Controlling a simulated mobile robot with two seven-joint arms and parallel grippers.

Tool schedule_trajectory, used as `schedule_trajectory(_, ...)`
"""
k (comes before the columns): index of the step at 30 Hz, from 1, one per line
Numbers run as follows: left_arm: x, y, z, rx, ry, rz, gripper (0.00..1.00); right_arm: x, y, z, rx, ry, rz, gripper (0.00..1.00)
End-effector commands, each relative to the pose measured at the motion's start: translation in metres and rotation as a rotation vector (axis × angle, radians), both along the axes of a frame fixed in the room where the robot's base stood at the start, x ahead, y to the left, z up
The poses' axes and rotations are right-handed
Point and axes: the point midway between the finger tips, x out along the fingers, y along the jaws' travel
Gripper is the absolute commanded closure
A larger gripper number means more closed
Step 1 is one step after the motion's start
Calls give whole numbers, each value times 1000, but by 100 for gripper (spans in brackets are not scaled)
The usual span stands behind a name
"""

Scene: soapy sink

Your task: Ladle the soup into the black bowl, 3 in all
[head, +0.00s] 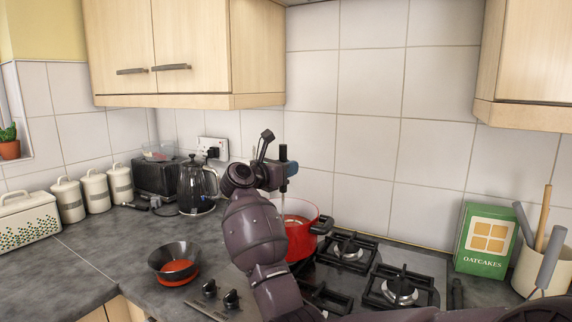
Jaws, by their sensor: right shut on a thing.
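The red pot (301,239) sits on the hob, partly hidden behind my right arm. My right gripper (284,169) is above the pot and shut on the ladle (283,152). The ladle is about upright, its shaft pointing down into the pot. The ladle's cup and most of the pot's inside are hidden. My left gripper is not in view.
A black kettle (196,187) and a toaster (158,179) stand behind the bowl. White canisters (94,190) line the left wall. A green oatcakes box (485,240) and a utensil pot (530,272) stand right of the hob. Worktop around the bowl is clear.

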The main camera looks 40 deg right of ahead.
Motion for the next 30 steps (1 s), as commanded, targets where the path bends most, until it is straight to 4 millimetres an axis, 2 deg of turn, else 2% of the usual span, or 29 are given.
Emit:
schedule_trajectory(12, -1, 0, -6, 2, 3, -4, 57, 0, 0, -26, 0, 0, 1, 100)
schedule_trajectory(30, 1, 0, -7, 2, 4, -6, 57, 0, 0, -30, -1, -1, 0, 100)
